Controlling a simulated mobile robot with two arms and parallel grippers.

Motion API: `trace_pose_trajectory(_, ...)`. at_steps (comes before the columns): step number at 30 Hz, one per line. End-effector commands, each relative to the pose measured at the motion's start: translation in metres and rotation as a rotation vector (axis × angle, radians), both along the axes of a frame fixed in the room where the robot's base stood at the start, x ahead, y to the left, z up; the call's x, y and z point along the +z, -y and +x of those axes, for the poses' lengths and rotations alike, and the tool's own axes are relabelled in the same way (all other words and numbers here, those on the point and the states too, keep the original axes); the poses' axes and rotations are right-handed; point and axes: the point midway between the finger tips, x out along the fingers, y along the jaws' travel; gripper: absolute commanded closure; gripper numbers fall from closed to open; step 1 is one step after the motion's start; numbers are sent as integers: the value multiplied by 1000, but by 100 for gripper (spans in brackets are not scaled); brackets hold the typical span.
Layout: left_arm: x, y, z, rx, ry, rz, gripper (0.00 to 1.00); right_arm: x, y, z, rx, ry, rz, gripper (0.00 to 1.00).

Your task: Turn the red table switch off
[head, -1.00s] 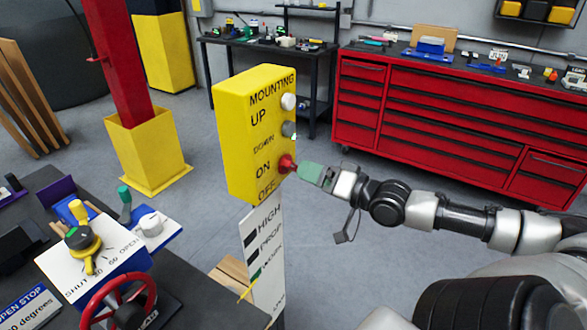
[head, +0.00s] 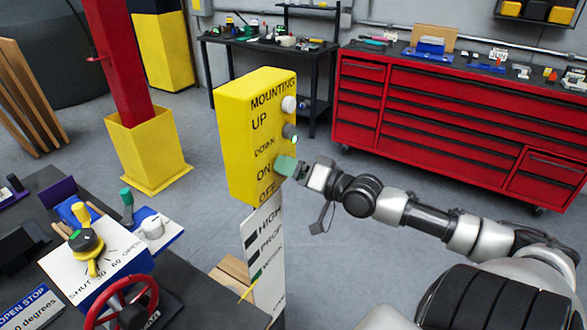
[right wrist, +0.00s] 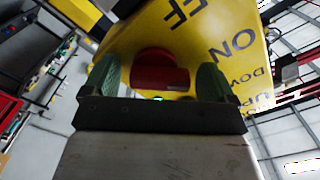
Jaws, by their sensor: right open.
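The yellow control box (head: 238,145) stands on a post in the middle of the head view, marked MOUNTING, UP, DOWN, ON and OFF. The red switch (right wrist: 160,70) is on its face; in the right wrist view it sits between my two green fingertips. In the head view my fingers hide it. My right gripper (head: 287,166) is at the box by the ON and OFF marks. It also shows in the right wrist view (right wrist: 160,82), open, with one finger on each side of the switch. Whether the fingers touch it I cannot tell. My left gripper is not in view.
A white button (head: 289,104) and a grey button (head: 289,131) sit above the switch, with a small green light below them. A dark table with a valve panel (head: 75,265) and red handwheel (head: 122,303) is at front left. A red tool cabinet (head: 450,120) stands behind.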

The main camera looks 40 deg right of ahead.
Motion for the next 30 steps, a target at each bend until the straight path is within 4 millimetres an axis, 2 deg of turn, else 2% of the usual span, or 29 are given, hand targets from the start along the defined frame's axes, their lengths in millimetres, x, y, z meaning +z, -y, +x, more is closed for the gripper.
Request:
trace_pose_trajectory(5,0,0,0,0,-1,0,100,0,0,0,0,0,0,13)
trace_pose_trajectory(15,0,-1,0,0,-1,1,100,0,0,0,-1,-1,0,62)
trace_pose_trajectory(23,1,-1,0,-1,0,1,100,0,0,0,0,6,-27,62)
trace_pose_trajectory(30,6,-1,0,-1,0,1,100,0,0,0,0,40,-143,62)
